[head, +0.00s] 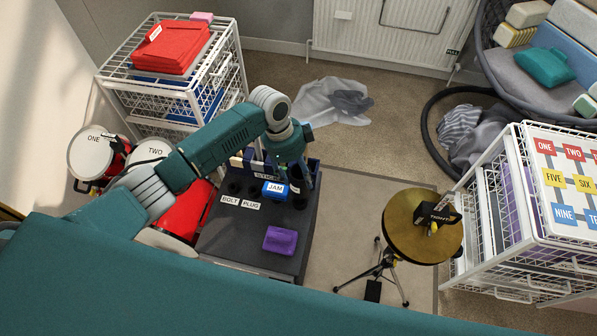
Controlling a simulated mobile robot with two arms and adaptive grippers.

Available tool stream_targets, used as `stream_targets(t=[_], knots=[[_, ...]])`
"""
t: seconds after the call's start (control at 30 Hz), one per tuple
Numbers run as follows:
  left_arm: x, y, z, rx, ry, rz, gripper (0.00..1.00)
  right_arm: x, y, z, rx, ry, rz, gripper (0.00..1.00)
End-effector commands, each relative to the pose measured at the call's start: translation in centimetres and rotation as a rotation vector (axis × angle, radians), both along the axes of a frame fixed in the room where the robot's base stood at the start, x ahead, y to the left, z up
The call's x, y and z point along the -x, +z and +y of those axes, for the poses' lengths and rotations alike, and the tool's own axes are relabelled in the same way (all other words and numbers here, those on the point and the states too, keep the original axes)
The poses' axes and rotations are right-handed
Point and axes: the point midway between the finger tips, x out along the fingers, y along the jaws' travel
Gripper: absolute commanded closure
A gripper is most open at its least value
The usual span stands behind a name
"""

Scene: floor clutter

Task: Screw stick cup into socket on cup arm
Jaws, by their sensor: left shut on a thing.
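My left gripper (300,182) reaches down over the dark grey table (265,235). A partly covered label (266,175) reading "STICK" lies left of the gripper. Dark round cups (235,186) stand behind the "BOLT" (230,200) and "PLUG" (251,204) labels. I cannot make out the cup arm or its socket. My right gripper is not in view.
A brass cymbal (423,226) on a tripod stands right, bearing a black labelled box (441,214). Red drums (185,212) stand left. White wire racks (232,75) flank the area.

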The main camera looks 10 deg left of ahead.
Motion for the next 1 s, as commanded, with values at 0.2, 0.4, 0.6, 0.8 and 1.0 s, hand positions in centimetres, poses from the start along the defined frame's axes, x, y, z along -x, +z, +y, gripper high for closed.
stream_targets(t=[0.2,0.4,0.6,0.8,1.0], knots=[[0.0,-2.5,0.0,0.001,0.000,0.001,0.81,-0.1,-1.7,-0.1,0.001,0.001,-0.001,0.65],[0.0,-4.3,0.0,0.001,-0.001,0.001,0.81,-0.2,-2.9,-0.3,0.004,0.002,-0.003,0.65],[0.0,-5.0,0.0,0.001,0.000,0.000,0.81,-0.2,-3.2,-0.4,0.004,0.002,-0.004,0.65],[0.0,-4.9,0.0,0.001,0.000,0.000,0.81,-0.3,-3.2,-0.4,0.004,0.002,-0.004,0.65],[0.0,-4.9,0.0,0.001,0.000,0.000,0.81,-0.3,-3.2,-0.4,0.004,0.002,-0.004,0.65]])
